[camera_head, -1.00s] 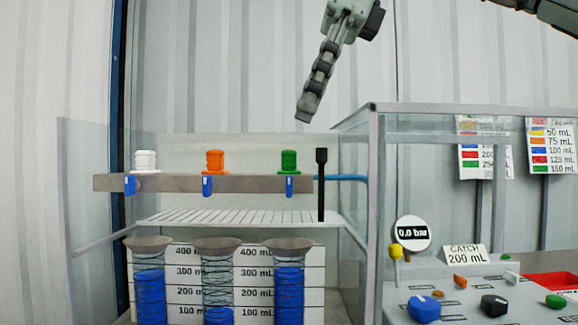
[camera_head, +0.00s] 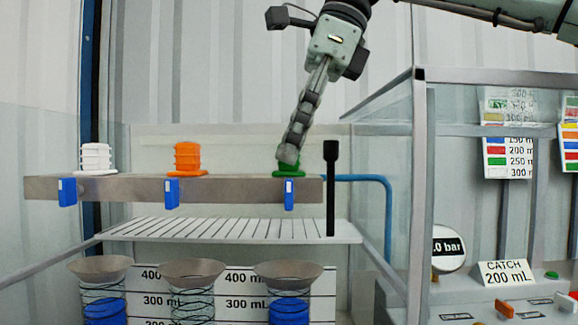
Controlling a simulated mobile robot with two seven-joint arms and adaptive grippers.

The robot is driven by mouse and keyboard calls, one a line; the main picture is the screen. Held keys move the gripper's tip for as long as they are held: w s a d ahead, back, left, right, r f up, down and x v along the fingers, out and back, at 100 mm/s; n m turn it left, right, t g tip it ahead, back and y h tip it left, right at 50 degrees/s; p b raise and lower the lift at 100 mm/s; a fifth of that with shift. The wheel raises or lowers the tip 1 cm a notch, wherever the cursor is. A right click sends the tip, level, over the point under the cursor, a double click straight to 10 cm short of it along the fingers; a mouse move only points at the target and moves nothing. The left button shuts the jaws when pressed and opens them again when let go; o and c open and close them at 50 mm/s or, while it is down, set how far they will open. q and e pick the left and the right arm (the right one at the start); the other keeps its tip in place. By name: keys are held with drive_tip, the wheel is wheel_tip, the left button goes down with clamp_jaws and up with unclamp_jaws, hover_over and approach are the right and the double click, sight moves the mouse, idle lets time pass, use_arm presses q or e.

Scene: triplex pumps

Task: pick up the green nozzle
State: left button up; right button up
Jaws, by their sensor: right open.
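The green nozzle (camera_head: 291,173) sits upright at the right end of the grey-brown bar (camera_head: 240,187), above a blue tab. My right gripper (camera_head: 288,154) is open, reaching down from above with its fingertips at the nozzle's top. The gripper hides most of the nozzle's upper part, so only its base and a little green at the sides show. I cannot tell whether the fingers touch it. My left gripper is out of view.
An orange nozzle (camera_head: 187,158) and a white nozzle (camera_head: 95,158) stand on the same bar to the left. A black upright handle (camera_head: 331,185) stands just right of the green nozzle. A glass-walled frame (camera_head: 418,180) rises further right. Funnels sit below the slotted shelf (camera_head: 230,229).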

drive_tip(key=shift+a+f, duration=0.25)
drive_tip(key=shift+f, duration=0.3)
drive_tip(key=c, duration=1.2)
drive_tip(key=shift+c, duration=0.3)
drive_tip(key=shift+r, duration=0.15)
